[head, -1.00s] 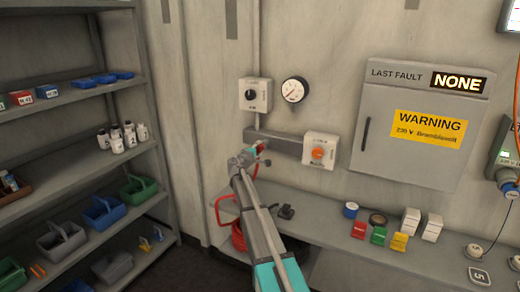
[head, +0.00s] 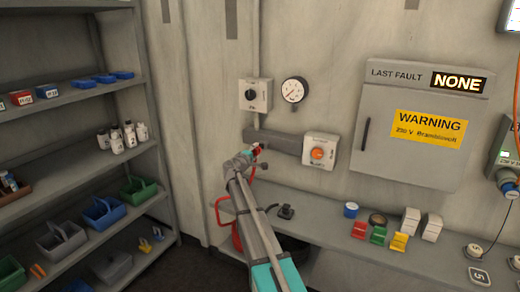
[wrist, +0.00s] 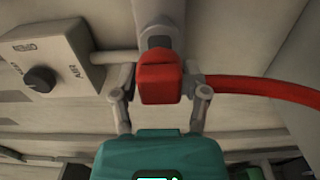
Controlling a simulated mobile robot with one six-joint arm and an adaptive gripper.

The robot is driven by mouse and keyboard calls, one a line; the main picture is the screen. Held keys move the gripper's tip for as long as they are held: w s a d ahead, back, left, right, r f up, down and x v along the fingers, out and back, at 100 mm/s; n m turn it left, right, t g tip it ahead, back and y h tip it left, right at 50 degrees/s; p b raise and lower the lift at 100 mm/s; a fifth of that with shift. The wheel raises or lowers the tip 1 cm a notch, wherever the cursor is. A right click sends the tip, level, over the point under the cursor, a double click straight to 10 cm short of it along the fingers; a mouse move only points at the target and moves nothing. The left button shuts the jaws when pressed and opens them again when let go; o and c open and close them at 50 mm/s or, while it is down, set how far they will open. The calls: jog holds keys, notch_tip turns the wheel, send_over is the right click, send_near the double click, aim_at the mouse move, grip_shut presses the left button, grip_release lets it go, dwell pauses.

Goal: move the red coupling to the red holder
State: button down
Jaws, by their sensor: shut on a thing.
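The red coupling (wrist: 160,84) sits between the fingers of my gripper (wrist: 161,90) in the wrist view, and the gripper is shut on it. A red hose (wrist: 265,88) runs from it to the right. The coupling's far end is at a grey cylindrical fitting (wrist: 159,25); I cannot tell whether it is joined to it or only in front of it. In the head view the coupling (head: 257,149) shows as a small red patch at my gripper (head: 254,153), near the left end of a grey wall bar (head: 278,142). I cannot make out a red holder for certain.
A switch box (head: 255,95) and a gauge (head: 294,90) are on the wall above. A box with an orange knob (head: 319,151) is to the right. Below is a bench (head: 335,237) with several small blocks and cartons. A shelf unit (head: 80,98) stands at left.

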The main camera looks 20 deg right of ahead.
jog(key=shift+s+a, duration=0.4)
jog(key=shift+a, duration=0.1)
jog(key=shift+s+a, duration=0.45)
jog(key=shift+a, duration=0.1)
jog(key=shift+s+a, duration=0.1)
jog(key=shift+a, duration=0.1)
jog(key=shift+r, duration=0.1)
notch_tip(320, 180, up, 16)
jog(key=p, duration=1.6)
